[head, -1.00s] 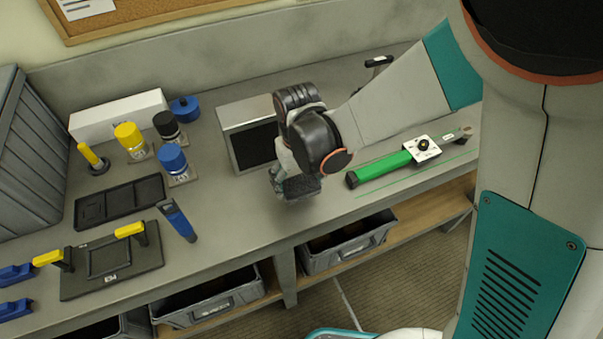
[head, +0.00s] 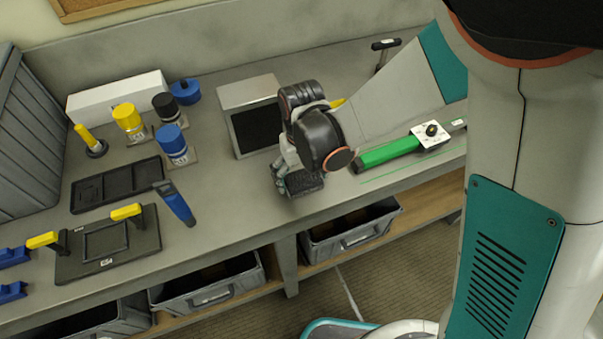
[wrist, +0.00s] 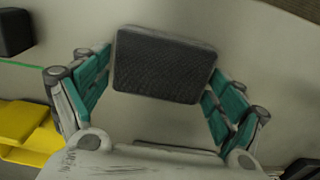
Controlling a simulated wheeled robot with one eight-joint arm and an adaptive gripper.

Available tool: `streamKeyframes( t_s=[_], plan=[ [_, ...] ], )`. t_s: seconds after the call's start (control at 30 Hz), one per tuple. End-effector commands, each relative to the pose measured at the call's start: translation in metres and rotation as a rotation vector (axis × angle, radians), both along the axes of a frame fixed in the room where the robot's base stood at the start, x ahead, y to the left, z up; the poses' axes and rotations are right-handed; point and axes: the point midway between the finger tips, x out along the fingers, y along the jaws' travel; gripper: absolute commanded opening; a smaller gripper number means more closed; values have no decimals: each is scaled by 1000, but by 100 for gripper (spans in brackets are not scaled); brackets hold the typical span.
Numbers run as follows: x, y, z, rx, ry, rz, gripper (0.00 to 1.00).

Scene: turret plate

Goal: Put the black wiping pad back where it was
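The black wiping pad (wrist: 165,65) is a dark textured rectangle between my gripper's two teal-lined fingers in the wrist view. Both fingers meet its side edges, so my gripper (wrist: 160,85) looks shut on it. In the head view the pad (head: 304,183) hangs under my gripper (head: 292,180), over the front part of the grey bench (head: 240,205). Whether its underside touches the bench is unclear. A black shallow tray (head: 117,185) and a black plate with yellow handles (head: 135,245) lie at the left.
A grey box with a dark front (head: 255,128) stands behind and left of my gripper. Yellow, black and blue-capped containers (head: 172,145) and a blue-handled tool (head: 175,203) are at the left. Bins (head: 350,230) sit below.

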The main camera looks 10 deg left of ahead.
Motion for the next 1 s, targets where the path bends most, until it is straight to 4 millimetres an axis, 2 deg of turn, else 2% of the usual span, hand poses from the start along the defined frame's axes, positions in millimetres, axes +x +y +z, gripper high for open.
streamKeyframes(
  t_s=[0.53,0.67,1.0],
  plan=[
    [0,0,6,0,0,0,98],
    [0,0,26,0,0,0,98],
    [-1,0,96,0,0,0,98]
  ],
)
